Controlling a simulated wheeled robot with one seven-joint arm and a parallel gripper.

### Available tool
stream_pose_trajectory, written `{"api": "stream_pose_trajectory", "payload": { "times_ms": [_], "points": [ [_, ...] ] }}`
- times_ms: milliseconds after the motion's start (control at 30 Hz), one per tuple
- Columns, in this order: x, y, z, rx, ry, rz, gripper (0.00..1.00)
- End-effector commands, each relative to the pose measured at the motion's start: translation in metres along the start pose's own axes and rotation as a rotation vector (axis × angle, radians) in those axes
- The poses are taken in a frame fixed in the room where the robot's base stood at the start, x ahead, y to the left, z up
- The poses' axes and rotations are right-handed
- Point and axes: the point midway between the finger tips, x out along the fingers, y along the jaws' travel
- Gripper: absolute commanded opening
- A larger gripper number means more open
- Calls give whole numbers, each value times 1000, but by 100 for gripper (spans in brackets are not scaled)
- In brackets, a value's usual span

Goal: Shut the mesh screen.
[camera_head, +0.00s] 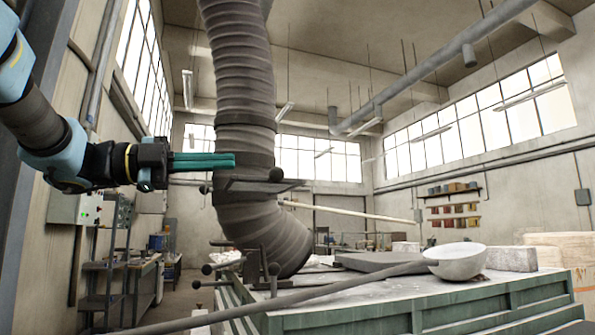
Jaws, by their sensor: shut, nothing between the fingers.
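My gripper (234,160) reaches in from the left with its teal fingers shut and empty. The fingertips overlap the large ribbed grey duct (238,85) in the picture; I cannot tell whether they touch it. A thin dark flat panel (250,185) with a round knob (276,174) at its right end sits on the duct just below and right of my fingertips. It is seen nearly edge-on and may be the mesh screen, but no mesh shows clearly. I cannot see its hinge or whether it is shut.
A ladle bowl (457,262) rests over a green bench (420,315), its long handle (330,293) crossing the foreground. A pale rod (345,212) extends right from the duct. Dark knobbed levers (207,269) stand below the duct. Shelves (100,275) stand left.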

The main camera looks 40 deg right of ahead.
Motion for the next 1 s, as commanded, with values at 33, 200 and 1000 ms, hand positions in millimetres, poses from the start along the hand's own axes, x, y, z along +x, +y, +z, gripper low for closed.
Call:
{"api": "stream_pose_trajectory", "payload": {
  "times_ms": [33,200,1000],
  "points": [
    [1,2,-6,8,26,17,0],
    [13,2,-12,10,49,30,0],
    [91,3,22,9,41,27,0]
  ]
}}
